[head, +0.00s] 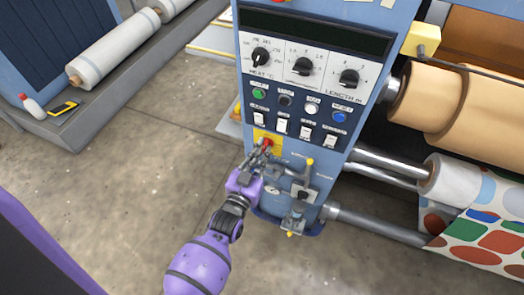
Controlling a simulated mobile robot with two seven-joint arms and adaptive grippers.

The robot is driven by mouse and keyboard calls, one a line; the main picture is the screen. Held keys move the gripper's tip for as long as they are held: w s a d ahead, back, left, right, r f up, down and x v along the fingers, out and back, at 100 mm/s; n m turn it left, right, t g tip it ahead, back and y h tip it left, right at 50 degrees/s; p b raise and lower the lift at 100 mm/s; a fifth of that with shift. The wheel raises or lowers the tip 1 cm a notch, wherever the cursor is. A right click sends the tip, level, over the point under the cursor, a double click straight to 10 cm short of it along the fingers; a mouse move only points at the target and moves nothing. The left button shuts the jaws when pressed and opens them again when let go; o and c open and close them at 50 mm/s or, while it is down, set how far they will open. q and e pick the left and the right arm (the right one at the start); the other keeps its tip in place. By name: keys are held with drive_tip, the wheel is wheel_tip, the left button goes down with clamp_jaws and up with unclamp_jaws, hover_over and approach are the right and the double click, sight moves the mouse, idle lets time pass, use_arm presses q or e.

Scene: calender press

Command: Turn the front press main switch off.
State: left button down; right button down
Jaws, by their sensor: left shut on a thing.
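The front press is a blue cabinet with a control panel (306,75) at the middle of the head view. Its main switch (267,143) shows as a red knob on a yellow plate (262,134), low on the panel. My left gripper (264,151) is at the red knob, with its fingers shut on it from the front. The fingers hide much of the knob, and I cannot tell which way it points. My right gripper is not in view.
Above the switch are rocker switches (282,126), coloured buttons (259,93) and black dials (303,67). Grey fittings with yellow tips (303,188) stick out right of my gripper. Rollers (430,95) and patterned cloth (485,225) lie right. The floor at left is open.

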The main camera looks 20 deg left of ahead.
use_arm(q)
drive_tip(key=shift+n, duration=0.3)
drive_tip(key=c, duration=1.8)
unclamp_jaws()
drive_tip(key=shift+c, duration=0.2)
drive_tip(key=s, duration=1.2)
drive_tip(key=shift+a, duration=0.2)
drive_tip(key=shift+f, duration=0.1)
